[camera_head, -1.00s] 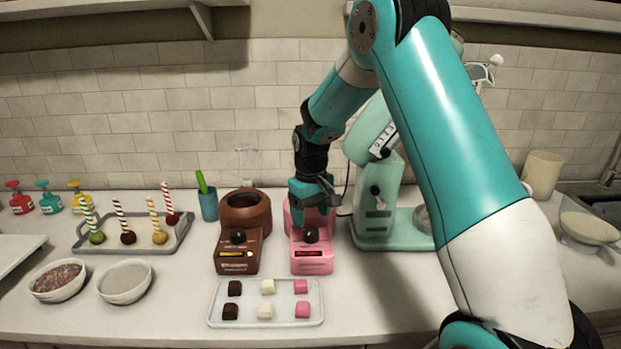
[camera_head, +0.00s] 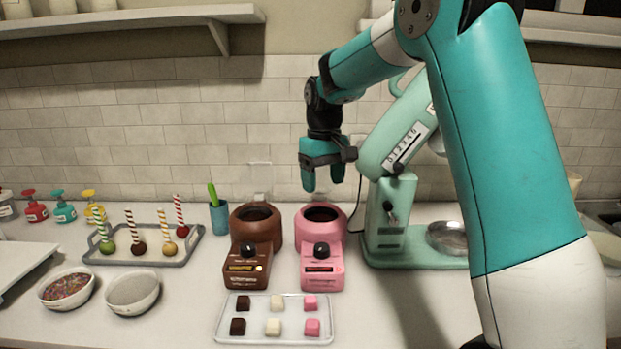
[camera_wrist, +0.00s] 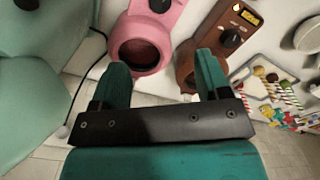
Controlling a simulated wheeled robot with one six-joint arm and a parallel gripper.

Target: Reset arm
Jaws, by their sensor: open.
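My teal arm reaches in from the right in the head view. My gripper (camera_head: 323,180) hangs fingers-down in the air above and a little behind the pink melting pot (camera_head: 322,240). Its fingers look apart in the wrist view (camera_wrist: 163,80), with nothing between them. The pink pot also shows in the wrist view (camera_wrist: 140,45), beyond the fingers, and its round opening is clear of the gripper. The brown melting pot (camera_head: 256,240) stands to the left of the pink one and shows beside the right finger in the wrist view (camera_wrist: 188,60).
A mint stand mixer (camera_head: 390,215) stands right of the pink pot, close to my arm. A tray of colored cubes (camera_head: 257,330) lies in front. A grey tray (camera_head: 185,252) with several cake pops, a blue cup (camera_head: 219,218) and two bowls stand left. A shelf (camera_head: 130,20) hangs above.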

